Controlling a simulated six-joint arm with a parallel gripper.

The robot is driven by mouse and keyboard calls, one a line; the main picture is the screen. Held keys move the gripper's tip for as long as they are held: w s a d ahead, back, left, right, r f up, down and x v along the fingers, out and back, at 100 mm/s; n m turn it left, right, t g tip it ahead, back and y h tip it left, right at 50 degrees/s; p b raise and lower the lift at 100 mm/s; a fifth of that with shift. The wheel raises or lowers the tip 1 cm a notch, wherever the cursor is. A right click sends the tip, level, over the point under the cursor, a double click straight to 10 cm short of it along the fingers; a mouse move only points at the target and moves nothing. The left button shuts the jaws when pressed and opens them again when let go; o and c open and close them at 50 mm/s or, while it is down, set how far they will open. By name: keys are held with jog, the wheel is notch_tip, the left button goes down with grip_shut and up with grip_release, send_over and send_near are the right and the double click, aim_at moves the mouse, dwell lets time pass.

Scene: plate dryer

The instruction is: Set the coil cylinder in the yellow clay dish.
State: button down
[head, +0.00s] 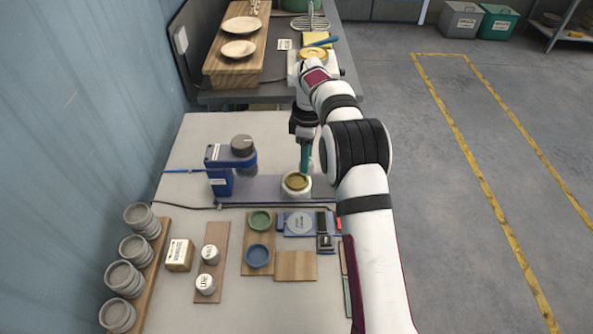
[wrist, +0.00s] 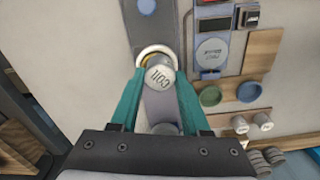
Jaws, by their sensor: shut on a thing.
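The coil cylinder (wrist: 160,76), white-topped and lettered COIL, is between the teal fingers of my gripper (wrist: 157,82) in the wrist view. My gripper is shut on it. The yellow clay dish (head: 296,181) sits on a white round stand on the grey strip in the head view. My gripper (head: 305,168) is just above and behind it there, with the cylinder mostly hidden by the finger. In the wrist view, part of the dish's rim (wrist: 153,50) shows past the cylinder. I cannot tell whether they touch.
A blue device with a dark round head (head: 243,143) stands left of the dish. A green dish (head: 260,220) and a blue dish (head: 258,255) lie on a wooden board in front. Two white lettered cylinders (head: 208,268) and stacked grey dishes (head: 123,278) are at left.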

jog(key=shift+w+a+f, duration=0.25)
jog(key=shift+a+f, duration=0.2)
jog(key=shift+a, duration=0.15)
jog(key=shift+w+a+f, duration=0.2)
jog(key=shift+a+f, duration=0.2)
jog(key=shift+a, duration=0.2)
notch_tip(320, 180, down, 3)
jog(key=shift+f, duration=0.4)
jog(key=shift+f, duration=0.2)
jog(key=shift+c, duration=1.9)
grip_release()
jog(key=shift+f, duration=0.1)
